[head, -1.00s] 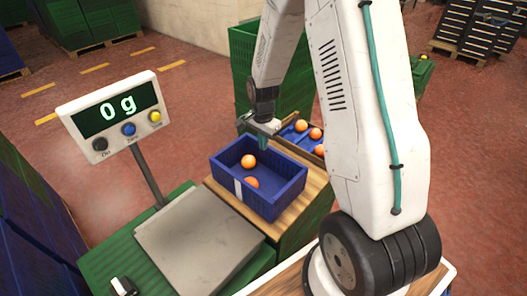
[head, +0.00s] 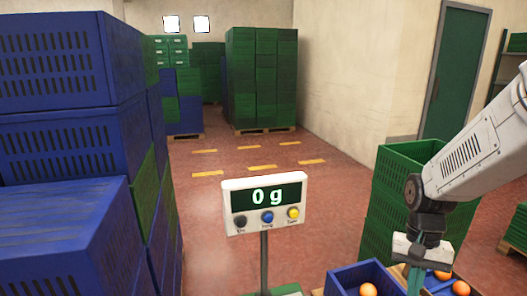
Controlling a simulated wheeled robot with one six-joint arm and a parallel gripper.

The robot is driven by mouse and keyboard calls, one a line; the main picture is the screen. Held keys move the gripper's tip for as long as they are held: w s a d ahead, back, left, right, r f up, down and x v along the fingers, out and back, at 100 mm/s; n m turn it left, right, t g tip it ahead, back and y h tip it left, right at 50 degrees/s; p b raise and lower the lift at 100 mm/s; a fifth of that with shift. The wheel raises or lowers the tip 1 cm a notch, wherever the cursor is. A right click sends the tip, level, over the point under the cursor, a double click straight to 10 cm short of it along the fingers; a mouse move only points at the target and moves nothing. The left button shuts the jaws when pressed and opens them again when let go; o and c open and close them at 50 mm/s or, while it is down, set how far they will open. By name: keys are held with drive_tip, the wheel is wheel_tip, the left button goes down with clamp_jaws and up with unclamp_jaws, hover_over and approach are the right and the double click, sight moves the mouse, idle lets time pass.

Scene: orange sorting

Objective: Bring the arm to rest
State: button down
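My arm comes in from the right edge of the head view, and my gripper (head: 414,278) points down at the lower right. It hangs over or beside the right side of a blue crate (head: 342,277), which holds an orange (head: 368,289). The lower part of the crate is cut off by the frame. The gripper's fingers are small and partly cut off, so I cannot tell whether they are open or shut.
A scale display (head: 263,198) reading 0 g stands on a post in the middle. More oranges (head: 461,287) lie right of my gripper. A green crate stack (head: 385,205) stands behind it. Blue crates (head: 60,150) fill the left. Open red floor (head: 215,225) lies beyond the display.

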drive_tip(key=s+a+r+n+t, duration=0.2)
drive_tip(key=s+a+r, duration=0.1)
drive_tip(key=s+r, duration=0.4)
drive_tip(key=s+a+r+n+t, duration=0.2)
drive_tip(key=s+a+r+n, duration=0.1)
drive_tip(key=s+r, duration=0.5)
drive_tip(key=shift+s+n, duration=0.15)
drive_tip(key=shift+n, duration=0.15)
